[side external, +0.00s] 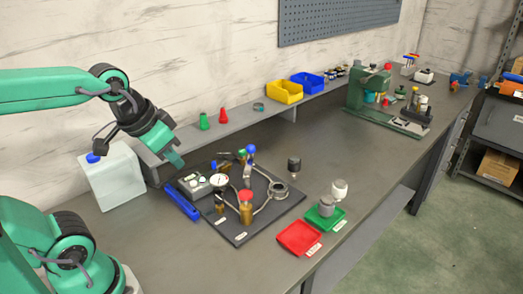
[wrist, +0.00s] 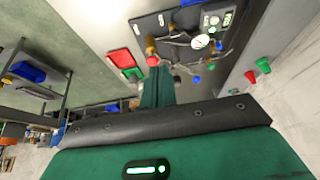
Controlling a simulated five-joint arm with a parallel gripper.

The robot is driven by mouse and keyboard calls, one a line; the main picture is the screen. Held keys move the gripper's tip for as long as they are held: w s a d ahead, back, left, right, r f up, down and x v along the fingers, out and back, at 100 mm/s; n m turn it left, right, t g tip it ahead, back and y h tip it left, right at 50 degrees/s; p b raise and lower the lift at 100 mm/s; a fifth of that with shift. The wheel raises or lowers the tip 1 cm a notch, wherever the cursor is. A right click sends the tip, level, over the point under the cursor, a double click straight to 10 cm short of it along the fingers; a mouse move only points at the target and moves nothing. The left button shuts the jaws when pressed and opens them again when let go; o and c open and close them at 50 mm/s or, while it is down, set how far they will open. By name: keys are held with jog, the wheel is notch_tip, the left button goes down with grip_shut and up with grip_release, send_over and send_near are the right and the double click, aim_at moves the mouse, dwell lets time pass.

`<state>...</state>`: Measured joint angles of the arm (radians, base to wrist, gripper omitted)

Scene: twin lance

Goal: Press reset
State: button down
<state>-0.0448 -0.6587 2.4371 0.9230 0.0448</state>
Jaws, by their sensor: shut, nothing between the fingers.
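A small grey control box (side external: 194,187) with little buttons or lights sits at the left end of a dark board (side external: 240,236) on the bench. No reset label is readable on it. In the wrist view the box (wrist: 216,17) is near the top edge, with small green spots on its face. A round white gauge (side external: 219,181) stands beside the box. My gripper (side external: 174,160) is shut and empty, in the air above and behind the box, apart from it. In the wrist view my gripper's shut fingers (wrist: 157,88) point toward the board.
The board holds brass fittings (side external: 246,212), hoses and a blue-topped lever (side external: 251,150). A blue tool (side external: 182,202) lies left of the box. A white container (side external: 115,178) stands farther left. Red (side external: 299,238) and green (side external: 325,217) trays sit at the front edge. The right-centre bench is clear.

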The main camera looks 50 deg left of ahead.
jog(key=w+a+g, duration=0.2)
jog(key=w+a, duration=0.3)
jog(key=w, duration=0.1)
jog(key=g, duration=0.3)
send_over(194, 183)
jog(key=shift+d+f, duration=0.2)
jog(key=shift+f, duration=2.35)
jog(key=shift+f, duration=0.1)
jog(key=f, duration=1.3)
jog(key=shift+a+f, duration=0.25)
jog(key=shift+f, duration=0.15)
